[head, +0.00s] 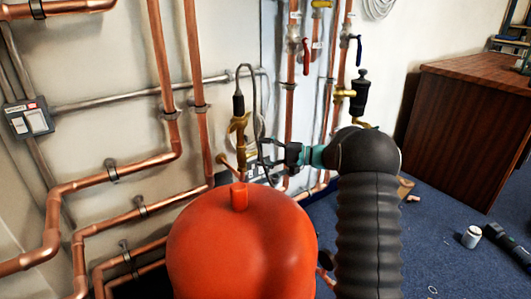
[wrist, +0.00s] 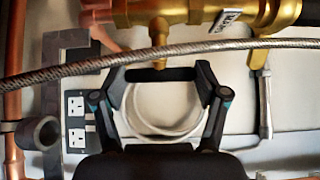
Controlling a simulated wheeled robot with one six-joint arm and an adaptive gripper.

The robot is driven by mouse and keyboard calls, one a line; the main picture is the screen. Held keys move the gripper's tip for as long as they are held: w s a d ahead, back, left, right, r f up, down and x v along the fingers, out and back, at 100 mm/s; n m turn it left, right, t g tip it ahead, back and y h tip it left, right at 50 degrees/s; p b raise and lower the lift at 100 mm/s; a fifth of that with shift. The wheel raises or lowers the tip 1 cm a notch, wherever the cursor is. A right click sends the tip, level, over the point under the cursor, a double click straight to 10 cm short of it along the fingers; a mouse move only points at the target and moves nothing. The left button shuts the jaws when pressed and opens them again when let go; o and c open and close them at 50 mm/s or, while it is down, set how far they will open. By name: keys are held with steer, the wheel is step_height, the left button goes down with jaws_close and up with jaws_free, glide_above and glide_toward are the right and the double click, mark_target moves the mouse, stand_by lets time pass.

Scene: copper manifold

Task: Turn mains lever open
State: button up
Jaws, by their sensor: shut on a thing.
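My gripper (wrist: 161,80) is shut on a dark bar (wrist: 160,74), which seems to be the handle of the mains lever. The bar lies level between the fingertips, just below a short brass stem on the brass valve body (wrist: 180,12). In the head view my gripper (head: 268,153) reaches left to the brass fittings (head: 240,135) on the wall. Its fingertips and the lever are too small to make out there, and a dark hose loops close by.
A braided hose (wrist: 170,50) crosses in front of the valve in the wrist view. A white socket plate (wrist: 76,120) is on the wall. An orange-red vessel (head: 240,245) stands in front of the pipes. Blue floor and a wooden cabinet (head: 465,125) are at right.

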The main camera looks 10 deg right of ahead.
steer(key=shift+a, duration=0.1)
stand_by(0.5)
steer(key=o, duration=1.2)
steer(key=shift+a, duration=0.1)
steer(key=shift+c, duration=0.2)
steer(key=shift+d, duration=0.2)
steer(key=shift+d, duration=0.1)
steer(key=v, duration=1.1)
steer(key=shift+s+d+f, duration=0.15)
steer(key=shift+s+d, duration=0.1)
steer(key=shift+d, duration=0.1)
